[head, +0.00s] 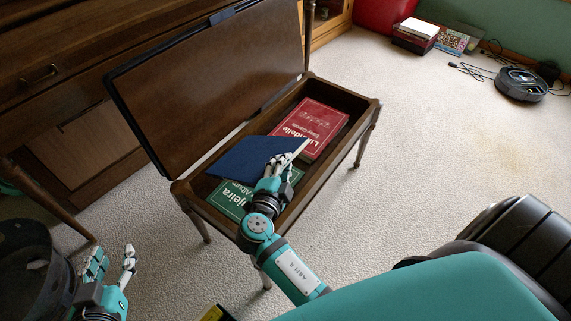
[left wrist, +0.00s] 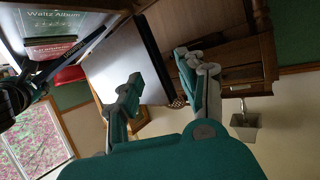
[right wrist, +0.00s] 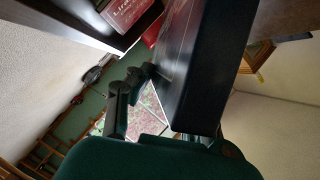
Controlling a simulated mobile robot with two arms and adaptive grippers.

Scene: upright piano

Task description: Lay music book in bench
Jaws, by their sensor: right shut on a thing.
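A dark blue music book (head: 240,160) is in my right gripper (head: 283,160), over the left part of the open bench. In the right wrist view it is the large dark slab (right wrist: 207,70) between the fingers. The bench (head: 326,170) has its brown lid (head: 215,85) raised. A red book (head: 315,125) lies inside at the far end, and a green book (head: 228,198) lies at the near end, partly covered by the blue book and my arm. I cannot tell if the blue book touches them. My left gripper (head: 113,260) is open and empty, low at the left.
The wooden piano (head: 60,60) stands behind the bench at the left. A dark round bin (head: 30,270) is beside my left gripper. A robot vacuum (head: 521,83), cables and a stack of books (head: 415,35) lie at the far right. The carpet right of the bench is clear.

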